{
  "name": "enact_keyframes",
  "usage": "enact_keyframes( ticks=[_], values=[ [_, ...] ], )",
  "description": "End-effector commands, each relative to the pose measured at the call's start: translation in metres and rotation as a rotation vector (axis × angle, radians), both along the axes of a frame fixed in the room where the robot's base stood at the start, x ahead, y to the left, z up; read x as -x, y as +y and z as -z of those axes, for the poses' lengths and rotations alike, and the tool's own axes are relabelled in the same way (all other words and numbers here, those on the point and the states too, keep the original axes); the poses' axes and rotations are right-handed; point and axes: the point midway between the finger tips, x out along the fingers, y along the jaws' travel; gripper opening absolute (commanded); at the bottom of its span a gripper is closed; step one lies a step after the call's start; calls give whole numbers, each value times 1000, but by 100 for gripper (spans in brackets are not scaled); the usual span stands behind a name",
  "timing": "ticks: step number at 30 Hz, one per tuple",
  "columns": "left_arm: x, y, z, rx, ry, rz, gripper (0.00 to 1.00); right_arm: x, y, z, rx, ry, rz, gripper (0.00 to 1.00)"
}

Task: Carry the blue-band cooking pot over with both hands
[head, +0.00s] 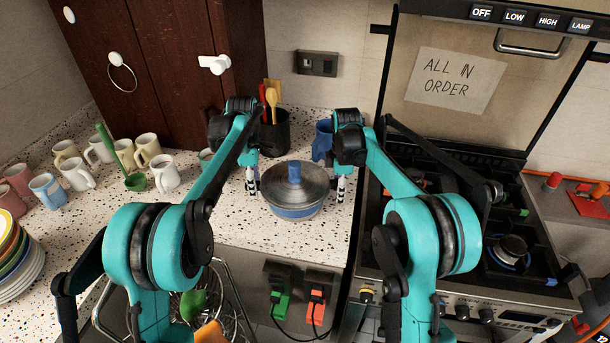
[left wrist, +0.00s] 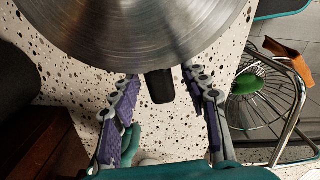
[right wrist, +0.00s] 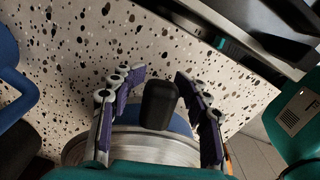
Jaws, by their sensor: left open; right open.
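The blue-band cooking pot (head: 297,211) stands on the speckled counter with its metal lid (head: 272,183) on. The lid has a blue knob (head: 294,172). My left gripper (head: 252,186) is at the pot's left side. In the left wrist view its open fingers (left wrist: 160,82) stand either side of a black side handle (left wrist: 159,87). My right gripper (head: 340,186) is at the pot's right side. In the right wrist view its open fingers (right wrist: 162,78) stand either side of the other black handle (right wrist: 158,105). Neither gripper visibly grips its handle.
Several mugs (head: 76,173) and a green ladle (head: 136,182) stand at the left. A black utensil holder (head: 275,134) and a blue mug (head: 322,140) are behind the pot. The stove (head: 450,200) is at the right. A wire basket (head: 195,302) is below the counter's front edge.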

Motion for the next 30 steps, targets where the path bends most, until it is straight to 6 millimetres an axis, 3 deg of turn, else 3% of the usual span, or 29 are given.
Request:
enact_keyframes(
  ticks=[5, 18, 25, 30],
  values=[
    [0, 0, -15, 0, 0, 0, 45, 0, 0, 0, 0, 0, 0, 44],
    [0, 0, -103, 0, 0, 0, 45, 0, 0, 0, 0, 0, 0, 44],
    [0, 0, -120, 0, 0, 0, 45, 0, 0, -4, 0, 0, 0, 44],
    [0, 0, -120, 0, 0, 0, 45, 0, 0, -31, 0, 0, 0, 44]
  ],
)
